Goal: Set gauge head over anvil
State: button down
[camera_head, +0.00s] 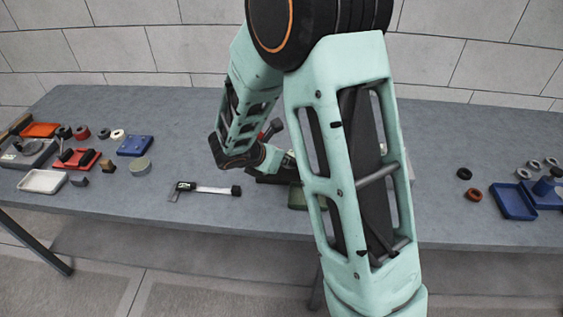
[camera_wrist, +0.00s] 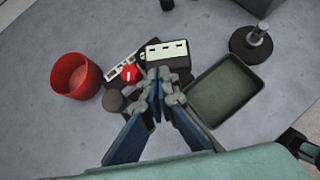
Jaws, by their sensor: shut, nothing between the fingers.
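In the wrist view my gripper (camera_wrist: 157,76) is shut and empty, with its fingertips at the near edge of a dark block with a white slotted face (camera_wrist: 167,50). Whether they touch it I cannot tell. Left of the fingertips are a silver bar (camera_wrist: 120,67), a red knob (camera_wrist: 130,74) and a dark round piece (camera_wrist: 113,100), close together. A round black base with an upright post (camera_wrist: 251,42) stands at upper right. I cannot tell which parts are the gauge head and the anvil. In the head view my arm hides most of this area.
A red cup (camera_wrist: 76,75) stands left of the cluster, and a green tray (camera_wrist: 225,90) lies right of it. In the head view, a caliper-like tool (camera_head: 207,189) lies left of my arm. Trays and small parts occupy both table ends. Bare table (camera_head: 130,215) shows at front left.

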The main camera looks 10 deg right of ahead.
aim_at(287, 152)
jog(key=shift+w+d+f+n+t+y+b, duration=0.15)
jog(key=shift+w+d+n+t+y+b, duration=0.2)
jog(key=shift+n+b, duration=0.5)
jog(key=shift+w+d+f+n+t+y+b, duration=0.1)
jog(key=shift+w+d+n+t+y+b, duration=0.25)
jog(key=shift+b, duration=0.75)
jog(key=shift+w+d+r+n+y+b, duration=0.1)
jog(key=shift+w+n+y+b, duration=0.1)
jog(key=shift+n+y+b, duration=0.4)
jog(key=shift+w+d+r, duration=0.1)
jog(key=shift+w+r, duration=0.05)
jog(key=shift+w, duration=0.25)
jog(key=shift+w+b, duration=0.1)
jog(key=shift+b, duration=0.2)
